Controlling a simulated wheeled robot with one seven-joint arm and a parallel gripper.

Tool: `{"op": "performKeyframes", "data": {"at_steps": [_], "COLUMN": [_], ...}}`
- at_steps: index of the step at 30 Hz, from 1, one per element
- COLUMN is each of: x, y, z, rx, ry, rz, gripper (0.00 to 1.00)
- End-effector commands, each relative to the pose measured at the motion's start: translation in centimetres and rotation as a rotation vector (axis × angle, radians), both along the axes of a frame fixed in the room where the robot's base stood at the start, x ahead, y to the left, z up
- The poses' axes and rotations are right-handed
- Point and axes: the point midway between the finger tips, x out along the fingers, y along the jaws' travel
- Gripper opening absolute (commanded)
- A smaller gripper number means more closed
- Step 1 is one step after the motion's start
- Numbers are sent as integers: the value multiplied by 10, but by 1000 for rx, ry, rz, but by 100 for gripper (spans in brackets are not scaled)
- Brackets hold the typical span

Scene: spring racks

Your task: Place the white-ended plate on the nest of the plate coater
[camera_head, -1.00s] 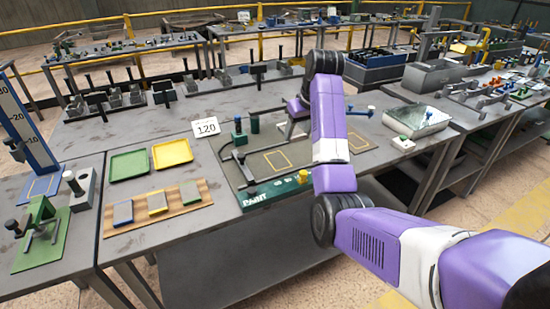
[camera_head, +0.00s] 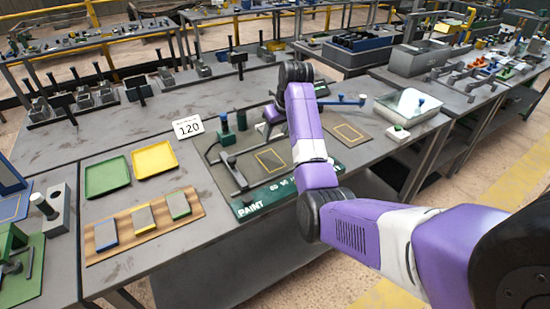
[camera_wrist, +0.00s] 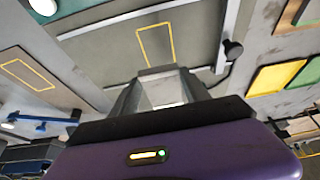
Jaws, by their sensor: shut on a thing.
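The plate coater, with a green front strip marked PAINT (camera_head: 252,208), stands at the middle of the bench. Its nest is a yellow outline (camera_head: 270,160) on a grey bed beside a dark bar frame; no plate lies in it. The nest outline (camera_wrist: 156,45) also shows in the wrist view, beyond the fingertips. In the head view my arm covers most of the gripper, which is behind the coater bed, to the right of the nest.
A wooden rack (camera_head: 125,246) holds blue-, yellow- and green-ended plates. Green (camera_head: 107,177) and yellow (camera_head: 154,159) trays lie behind it. A second yellow outline (camera_head: 350,132) is on the right. Green posts (camera_head: 226,138) and the coater's bar (camera_head: 235,172) rise near the nest.

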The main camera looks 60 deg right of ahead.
Motion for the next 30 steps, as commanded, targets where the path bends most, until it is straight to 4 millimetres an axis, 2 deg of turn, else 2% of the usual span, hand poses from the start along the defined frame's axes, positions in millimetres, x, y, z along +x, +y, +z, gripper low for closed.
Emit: {"op": "performKeyframes", "data": {"at_steps": [3,9,17,24,30], "x": [0,0,1,1,1], "y": [0,0,0,0,-1], "z": [-25,-61,-80,-111,-119], "rx": [1,-1,-2,-2,-4], "ry": [1,-2,-3,-3,-5], "rz": [0,1,1,0,0], "gripper": [6,6,6,6,6]}}
